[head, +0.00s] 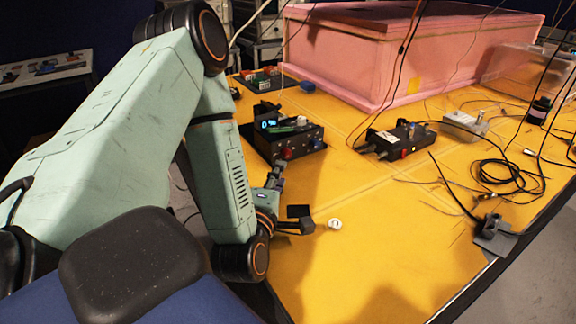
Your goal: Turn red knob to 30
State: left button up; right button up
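A black instrument box (300,140) with a lit blue display (268,125) stands on the yellow table, left of centre. The digits are too small to read surely. A red knob (287,154) sits low on its front face, with another dark knob to its right. My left gripper (289,198) is in front of the box, nearer to me, apart from the knob. Its fingers look spread, with nothing visible between them. The knob's pointer and scale are too small to make out. My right gripper is not in view.
A small white round piece (335,224) lies right of my gripper. A second black box (400,140) with cables stands further right. A pink foam enclosure (385,60) fills the back. Loose black cables (510,175) lie at the right. The front middle of the table is clear.

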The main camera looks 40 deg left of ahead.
aim_at(287, 156)
pick_arm(q)
jog(key=x, duration=0.7)
jog(key=shift+w+a+p, duration=0.2)
jog(key=shift+w+p, duration=0.15)
jog(key=shift+s+a+r, duration=0.15)
jog(key=shift+s, duration=0.1)
jog(key=shift+w, duration=0.2)
jog(key=c, duration=0.4)
grip_shut()
